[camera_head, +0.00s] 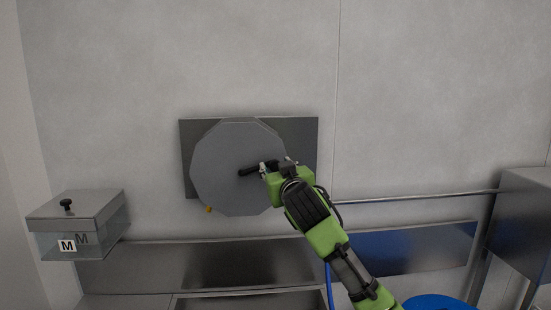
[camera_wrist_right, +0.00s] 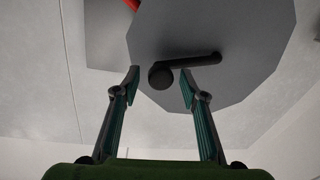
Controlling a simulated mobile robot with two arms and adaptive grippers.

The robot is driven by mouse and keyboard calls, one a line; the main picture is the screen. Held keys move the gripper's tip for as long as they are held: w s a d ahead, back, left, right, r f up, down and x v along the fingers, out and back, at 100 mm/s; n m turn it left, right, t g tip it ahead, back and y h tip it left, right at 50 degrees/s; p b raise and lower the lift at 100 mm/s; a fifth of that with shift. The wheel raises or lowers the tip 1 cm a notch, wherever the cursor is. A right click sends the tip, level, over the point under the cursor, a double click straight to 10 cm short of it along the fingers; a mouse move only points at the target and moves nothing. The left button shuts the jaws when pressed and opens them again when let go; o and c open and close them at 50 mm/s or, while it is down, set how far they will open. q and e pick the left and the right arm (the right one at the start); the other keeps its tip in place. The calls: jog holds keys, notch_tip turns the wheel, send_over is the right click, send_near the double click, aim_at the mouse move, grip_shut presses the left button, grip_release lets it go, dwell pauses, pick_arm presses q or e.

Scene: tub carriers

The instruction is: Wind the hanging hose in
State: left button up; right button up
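A round grey reel disc (camera_head: 225,190) is mounted on a dark plate (camera_head: 300,135) on the wall. A black crank handle (camera_head: 248,171) sits on its face. My right gripper (camera_head: 268,168) is at the crank. In the right wrist view its open fingers (camera_wrist_right: 160,76) stand to either side of the crank's round black knob (camera_wrist_right: 161,76), with gaps visible on both sides. The crank arm (camera_wrist_right: 196,62) runs right from the knob across the disc (camera_wrist_right: 240,45). A thin blue line (camera_head: 330,285), possibly the hose, hangs beside my right arm, which hides part of it. My left gripper is out of view.
A clear bin marked M (camera_head: 103,238) with a grey, knobbed lid (camera_head: 75,205) is at left. Steel panels (camera_head: 150,268) run below the reel. A metal rail (camera_head: 420,197) leads to a steel box (camera_head: 525,215) at right. A blue round thing (camera_head: 435,302) is at the bottom.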

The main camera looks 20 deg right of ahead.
jog(key=shift+w+d, duration=0.15)
jog(key=shift+w, duration=0.6)
grip_shut()
jog(key=shift+f, duration=0.1)
